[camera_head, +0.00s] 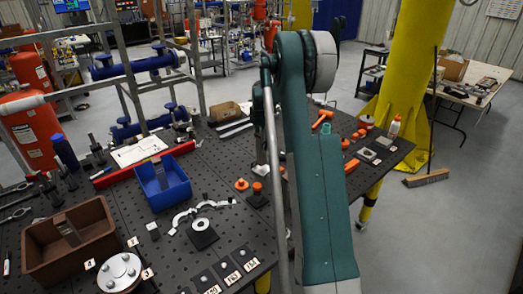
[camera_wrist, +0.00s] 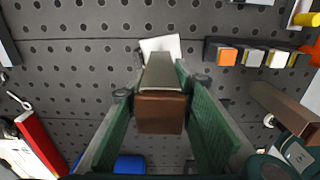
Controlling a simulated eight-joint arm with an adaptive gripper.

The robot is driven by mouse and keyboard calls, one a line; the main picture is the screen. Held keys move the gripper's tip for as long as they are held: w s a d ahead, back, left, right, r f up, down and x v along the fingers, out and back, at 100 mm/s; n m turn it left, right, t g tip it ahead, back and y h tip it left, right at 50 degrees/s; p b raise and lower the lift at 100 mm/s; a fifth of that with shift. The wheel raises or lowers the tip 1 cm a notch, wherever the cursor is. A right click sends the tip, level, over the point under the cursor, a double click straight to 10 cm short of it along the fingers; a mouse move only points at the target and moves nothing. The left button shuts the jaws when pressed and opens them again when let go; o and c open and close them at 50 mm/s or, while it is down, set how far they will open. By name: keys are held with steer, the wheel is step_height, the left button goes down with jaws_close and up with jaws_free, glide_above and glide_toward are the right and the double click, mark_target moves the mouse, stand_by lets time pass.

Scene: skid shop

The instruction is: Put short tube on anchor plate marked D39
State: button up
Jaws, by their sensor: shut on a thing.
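My gripper (camera_wrist: 158,78) has two green fingers, shut on a short block-like tube (camera_wrist: 160,112) with a grey upper side and a brown near face. It is held above the dark perforated table. A small white plate or card (camera_wrist: 162,45) shows just beyond the tube's far end; the tube partly covers it and I cannot read a marking. In the head view my arm hides the gripper and the held tube. Several dark plates with white labels (camera_head: 248,264) lie at the table's front edge. I cannot make out D39 on any of them.
A blue bin (camera_head: 178,193) and a brown bin (camera_head: 88,262) stand at left, each with a grey-brown piece inside. A red bar (camera_head: 130,174) lies behind them. In the wrist view, a row of blocks (camera_wrist: 252,57) and a brown bar (camera_wrist: 283,106) lie at right.

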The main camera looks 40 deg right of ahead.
steer(key=shift+f, duration=1.55)
steer(key=o, duration=1.1)
steer(key=shift+r, duration=6.15)
